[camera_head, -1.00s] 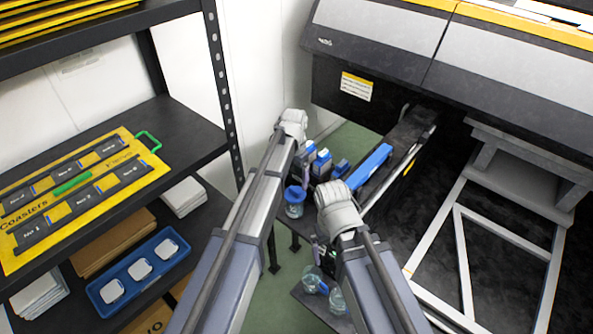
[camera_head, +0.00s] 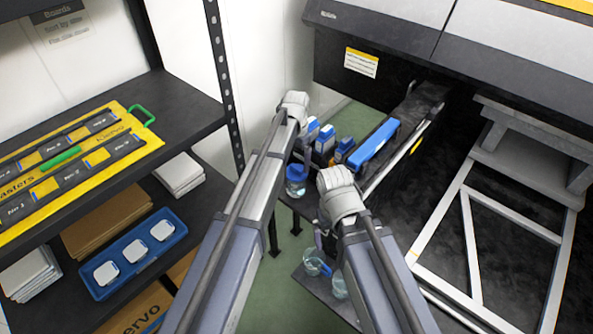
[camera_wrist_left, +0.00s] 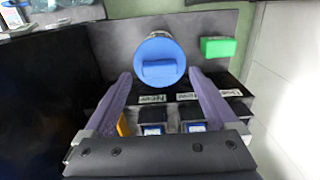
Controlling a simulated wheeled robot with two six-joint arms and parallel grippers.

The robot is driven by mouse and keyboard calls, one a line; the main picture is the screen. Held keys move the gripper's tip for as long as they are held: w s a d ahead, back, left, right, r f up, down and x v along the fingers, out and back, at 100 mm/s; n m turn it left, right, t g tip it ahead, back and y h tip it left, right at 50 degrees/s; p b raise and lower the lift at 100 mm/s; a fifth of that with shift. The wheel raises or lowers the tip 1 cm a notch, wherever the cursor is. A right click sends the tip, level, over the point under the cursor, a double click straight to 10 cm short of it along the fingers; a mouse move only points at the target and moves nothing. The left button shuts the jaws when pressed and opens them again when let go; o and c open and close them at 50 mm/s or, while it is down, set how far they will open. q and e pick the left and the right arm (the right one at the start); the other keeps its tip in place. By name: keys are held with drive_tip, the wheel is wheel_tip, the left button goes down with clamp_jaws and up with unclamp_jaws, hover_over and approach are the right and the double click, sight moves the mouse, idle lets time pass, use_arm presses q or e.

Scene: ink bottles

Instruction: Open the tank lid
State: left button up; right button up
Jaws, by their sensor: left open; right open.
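In the left wrist view, a round blue lid (camera_wrist_left: 160,62) with a raised grip faces the camera, between and just beyond the fingertips of my left gripper (camera_wrist_left: 160,76). The fingers are open and stand apart on either side of it; whether they touch it I cannot tell. In the head view, a clear jar with a blue lid (camera_head: 297,179) stands beside my left forearm, and the left fingers are hidden by the arm. My right gripper (camera_head: 319,240) is mostly hidden under its grey wrist, with only a sliver showing.
Several blue-and-white bottles (camera_head: 325,138) and a long blue bar (camera_head: 374,146) sit beyond the jar. A printer (camera_head: 390,50) overhangs them. Clear cups (camera_head: 317,264) stand on a lower dark shelf. A black rack (camera_head: 185,110) is at left. A green block (camera_wrist_left: 218,47) is near the lid.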

use_arm(q)
wheel_tip(320, 180, down, 2)
drive_tip(key=shift+f+b, duration=0.1)
drive_tip(key=shift+b, duration=0.45)
drive_tip(key=shift+c, duration=0.2)
clamp_jaws()
idle(0.4)
